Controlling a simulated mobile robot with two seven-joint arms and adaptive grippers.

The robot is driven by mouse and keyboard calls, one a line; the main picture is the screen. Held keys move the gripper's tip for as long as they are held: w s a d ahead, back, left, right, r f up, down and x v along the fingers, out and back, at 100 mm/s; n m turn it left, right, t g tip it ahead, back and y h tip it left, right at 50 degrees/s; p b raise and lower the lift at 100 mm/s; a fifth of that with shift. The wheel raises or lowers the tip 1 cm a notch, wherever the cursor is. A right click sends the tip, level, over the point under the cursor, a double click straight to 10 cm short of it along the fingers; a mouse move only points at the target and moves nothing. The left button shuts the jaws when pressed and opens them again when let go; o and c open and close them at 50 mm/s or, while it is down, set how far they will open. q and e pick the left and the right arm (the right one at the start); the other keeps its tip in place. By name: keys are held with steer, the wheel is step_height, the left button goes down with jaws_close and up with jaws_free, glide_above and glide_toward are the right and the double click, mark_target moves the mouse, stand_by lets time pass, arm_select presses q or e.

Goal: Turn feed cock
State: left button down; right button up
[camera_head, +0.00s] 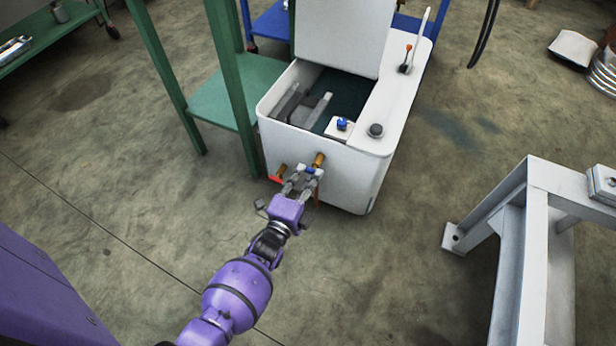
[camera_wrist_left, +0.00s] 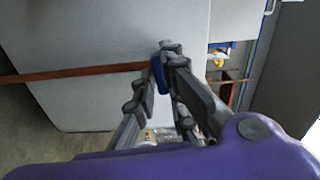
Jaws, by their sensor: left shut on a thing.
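A white tank unit (camera_head: 338,175) stands on the floor, with brass fittings low on its front face. One brass fitting (camera_head: 319,159) has a small blue handle (camera_head: 311,170), the likely feed cock. My left gripper (camera_head: 305,180) is at this handle, its fingers shut on it. The blue handle (camera_wrist_left: 158,74) also shows between the fingers (camera_wrist_left: 159,72) in the left wrist view. A second fitting with a red handle (camera_head: 275,179) sits just left of the gripper. The fingers hide part of the cock. My right gripper is not in view.
A green-framed bench (camera_head: 228,92) stands left of the tank. A reddish pipe (camera_wrist_left: 75,74) runs down near the cock. A white steel frame (camera_head: 535,215) stands at the right. The floor in front of the tank is clear.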

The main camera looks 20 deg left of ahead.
arm_select(q)
steer(key=shift+f, duration=0.1)
stand_by(0.3)
steer(key=c, duration=1.8)
jaws_free()
steer(key=o, duration=0.7)
step_height(320, 180, up, 9)
steer(key=shift+w, duration=0.2)
steer(key=shift+s+r, duration=0.2)
steer(key=shift+r, duration=0.6)
steer(key=c, duration=0.7)
steer(key=shift+f, duration=0.1)
steer(key=shift+o, duration=0.2)
